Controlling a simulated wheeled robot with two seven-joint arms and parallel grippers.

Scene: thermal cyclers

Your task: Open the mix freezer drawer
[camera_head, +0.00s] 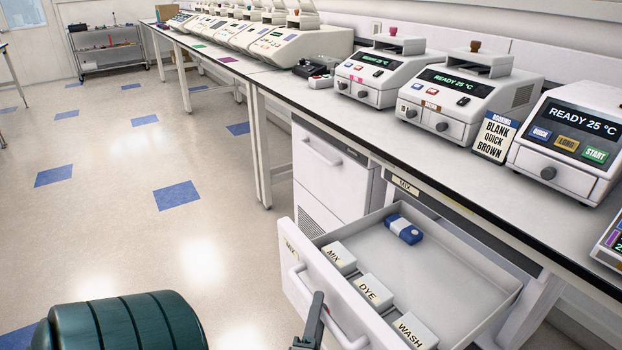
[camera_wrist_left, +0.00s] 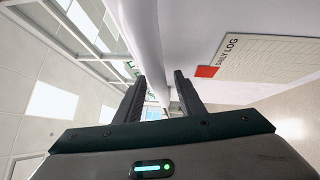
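The white mix freezer drawer (camera_head: 342,292) stands pulled well out from under the bench, and a MIX label shows at the left of its front. Inside are white boxes marked MIX (camera_head: 339,256), DYE (camera_head: 374,291) and WASH (camera_head: 415,331), plus a blue item (camera_head: 404,229) at the back. The drawer's bar handle (camera_head: 334,318) is partly hidden by my left gripper (camera_head: 316,304). In the left wrist view, my left gripper (camera_wrist_left: 162,88) has its two dark fingers apart, with a pale bar (camera_wrist_left: 150,45) running toward the gap between them. My right gripper is not shown.
Another closed white drawer unit (camera_head: 331,172) with a handle stands left of the open one. Several thermal cyclers stand on the bench (camera_head: 360,120) above. A DAILY LOG sheet (camera_wrist_left: 268,58) shows in the left wrist view. The floor (camera_head: 120,220) at the left is clear.

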